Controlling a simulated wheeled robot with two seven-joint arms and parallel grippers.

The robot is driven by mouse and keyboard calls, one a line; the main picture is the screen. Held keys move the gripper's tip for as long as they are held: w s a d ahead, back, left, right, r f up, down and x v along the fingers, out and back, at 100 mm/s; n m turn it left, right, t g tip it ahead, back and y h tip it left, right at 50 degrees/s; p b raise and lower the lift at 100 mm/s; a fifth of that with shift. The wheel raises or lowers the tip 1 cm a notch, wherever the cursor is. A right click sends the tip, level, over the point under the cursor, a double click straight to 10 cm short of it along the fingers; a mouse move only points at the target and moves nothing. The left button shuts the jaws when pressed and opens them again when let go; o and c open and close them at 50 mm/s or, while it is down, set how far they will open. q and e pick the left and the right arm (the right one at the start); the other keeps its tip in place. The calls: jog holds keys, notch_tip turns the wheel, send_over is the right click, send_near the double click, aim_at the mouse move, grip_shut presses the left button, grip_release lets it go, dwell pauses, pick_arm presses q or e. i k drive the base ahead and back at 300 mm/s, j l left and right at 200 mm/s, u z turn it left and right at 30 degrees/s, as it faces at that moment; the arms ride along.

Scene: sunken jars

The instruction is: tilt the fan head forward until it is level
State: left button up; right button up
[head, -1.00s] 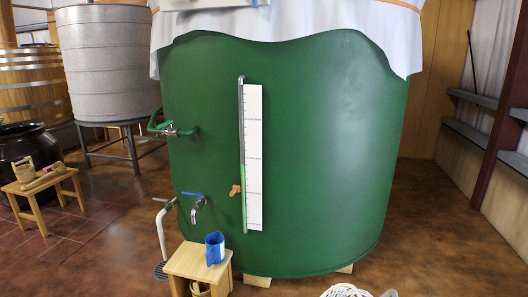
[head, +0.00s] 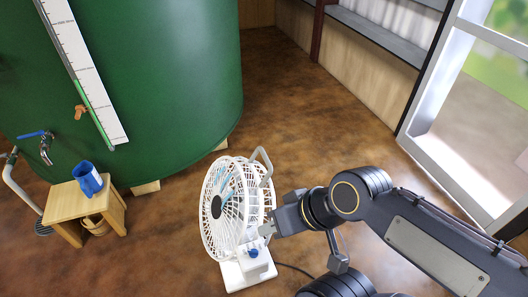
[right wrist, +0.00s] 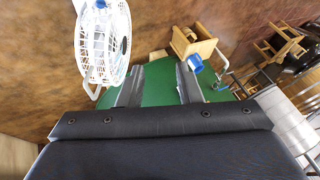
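A white fan stands on the floor in the middle of the head view. Its round caged head (head: 228,208) faces left, with a grey handle (head: 262,160) looping over the top. Its base (head: 248,272) carries a blue knob (head: 253,253). My right gripper (head: 268,229) is at the back of the fan, near the lower part of the head. In the right wrist view its two fingers (right wrist: 158,86) are apart with nothing held between them; the fan head (right wrist: 103,40) is to their left. Contact cannot be told. My left gripper is not in view.
A large green tank (head: 165,75) with a white gauge strip stands behind, left of the fan. A wooden stool (head: 70,205) with a blue jug (head: 88,179) is at left. A dark cable runs right from the fan. Floor between fan and wall is clear.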

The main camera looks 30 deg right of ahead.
aim_at(249, 207)
jog(key=i+l+u, duration=0.15)
jog(key=l, duration=0.25)
jog(key=i+l+u, duration=0.2)
jog(key=l, duration=0.15)
jog(key=l+u, duration=0.15)
jog(key=l, duration=0.25)
